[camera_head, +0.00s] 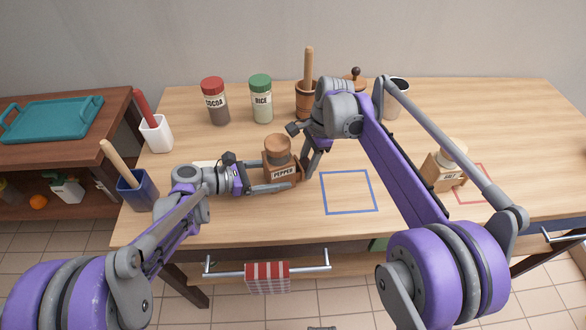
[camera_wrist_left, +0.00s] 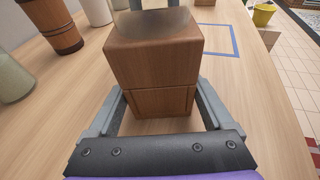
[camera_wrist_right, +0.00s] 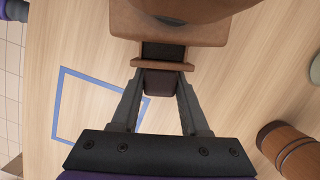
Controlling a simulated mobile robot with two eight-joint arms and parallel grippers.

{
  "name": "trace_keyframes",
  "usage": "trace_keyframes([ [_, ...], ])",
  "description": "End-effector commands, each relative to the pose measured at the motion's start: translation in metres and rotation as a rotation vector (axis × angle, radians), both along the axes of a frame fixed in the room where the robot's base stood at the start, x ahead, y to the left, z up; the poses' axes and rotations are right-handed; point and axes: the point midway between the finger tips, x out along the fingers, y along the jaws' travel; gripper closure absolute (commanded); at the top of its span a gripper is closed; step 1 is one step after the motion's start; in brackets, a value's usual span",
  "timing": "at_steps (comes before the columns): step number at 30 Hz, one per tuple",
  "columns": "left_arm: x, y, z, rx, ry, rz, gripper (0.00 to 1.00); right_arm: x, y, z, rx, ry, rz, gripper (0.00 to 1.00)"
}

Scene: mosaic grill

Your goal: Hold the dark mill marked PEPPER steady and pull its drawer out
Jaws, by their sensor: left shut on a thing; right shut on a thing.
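The dark brown mill marked PEPPER (camera_head: 279,160) stands upright on the table, its label facing me. My left gripper (camera_head: 278,184) is shut on the mill's lower body, one finger on each side; the left wrist view shows the wooden body (camera_wrist_left: 155,60) between the fingers. My right gripper (camera_head: 307,172) is at the mill's right side. In the right wrist view its fingertips (camera_wrist_right: 160,78) are closed on the small dark knob of the drawer (camera_wrist_right: 162,65). The drawer stands partly out, with a dark gap between its front and the mill body.
A blue outlined square (camera_head: 348,192) lies right of the mill. The SALT mill (camera_head: 443,168) stands farther right by a red outline. COCOA (camera_head: 215,102) and RICE (camera_head: 261,98) jars and a wooden mortar (camera_head: 306,102) stand behind. A blue holder (camera_head: 137,190) is at left.

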Motion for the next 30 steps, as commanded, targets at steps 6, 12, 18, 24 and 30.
trace_keyframes([
  [6, 0.000, 0.000, 0.000, 0.001, 0.000, 0.000, 0.91, 0.003, -0.011, 0.000, 0.000, 0.000, -0.002, 1.00],
  [12, 0.000, 0.000, 0.000, 0.001, 0.000, 0.000, 0.91, 0.007, -0.021, 0.000, 0.000, 0.000, -0.002, 1.00],
  [18, 0.000, 0.000, 0.000, 0.001, 0.000, 0.000, 0.91, 0.008, -0.024, 0.000, 0.000, 0.000, 0.000, 1.00],
  [24, 0.000, 0.000, 0.000, 0.002, 0.001, 0.000, 0.91, 0.008, -0.024, 0.000, 0.000, 0.000, 0.000, 0.54],
  [30, 0.000, 0.000, 0.000, 0.001, 0.000, 0.000, 0.91, 0.008, -0.024, 0.000, 0.000, 0.000, 0.000, 0.20],
])
